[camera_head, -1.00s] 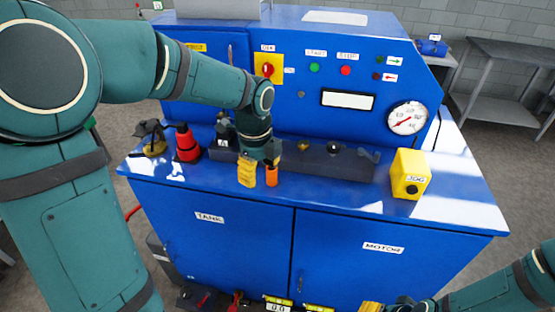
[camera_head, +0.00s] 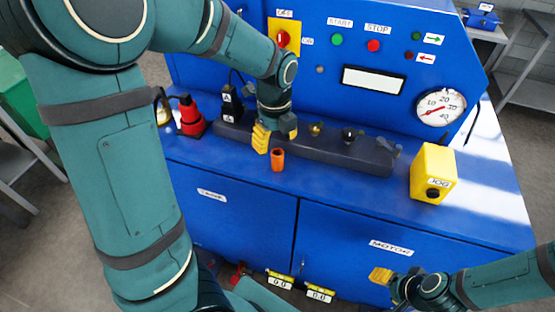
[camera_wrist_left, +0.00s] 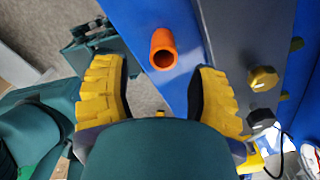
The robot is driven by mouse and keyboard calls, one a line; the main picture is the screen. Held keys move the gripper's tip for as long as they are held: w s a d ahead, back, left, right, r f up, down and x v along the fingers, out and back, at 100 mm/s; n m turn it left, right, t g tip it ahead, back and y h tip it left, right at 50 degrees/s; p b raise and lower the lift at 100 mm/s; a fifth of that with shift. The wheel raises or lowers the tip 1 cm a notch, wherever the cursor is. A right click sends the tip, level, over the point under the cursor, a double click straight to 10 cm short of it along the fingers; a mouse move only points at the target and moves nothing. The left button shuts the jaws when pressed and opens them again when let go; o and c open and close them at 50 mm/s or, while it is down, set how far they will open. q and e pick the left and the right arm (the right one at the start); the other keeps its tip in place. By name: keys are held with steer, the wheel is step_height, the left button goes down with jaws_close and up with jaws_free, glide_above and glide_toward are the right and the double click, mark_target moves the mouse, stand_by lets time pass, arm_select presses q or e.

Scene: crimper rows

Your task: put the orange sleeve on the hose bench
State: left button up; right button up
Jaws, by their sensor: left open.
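The orange sleeve (camera_head: 277,161) is a short open tube, standing upright on the blue machine's top in front of a dark grey bar. My left gripper (camera_head: 276,144) is open and empty, just behind and above the sleeve in the head view. In the left wrist view the sleeve (camera_wrist_left: 163,50) shows beyond the gap between the spread yellow fingers, apart from both. My right gripper (camera_head: 382,275) is low in front of the machine, and its finger gap cannot be made out. No bench is marked as the hose bench, so I cannot tell which surface it is.
The dark grey bar (camera_head: 335,155) carries several knobs behind the sleeve. A red bottle-shaped thing (camera_head: 190,118) stands to the left, a yellow jog box (camera_head: 433,173) to the right. A grey table (camera_head: 525,90) is at the far right. The blue top's front strip (camera_head: 340,185) is clear.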

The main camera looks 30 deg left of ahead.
mark_target(275, 155)
arm_select(q)
step_height(275, 155, down, 6)
steer(key=shift+s+d+r, duration=0.1)
steer(key=shift+s+r, duration=0.05)
steer(key=shift+r, duration=0.05)
steer(key=c, duration=0.9)
steer(key=shift+r, duration=0.1)
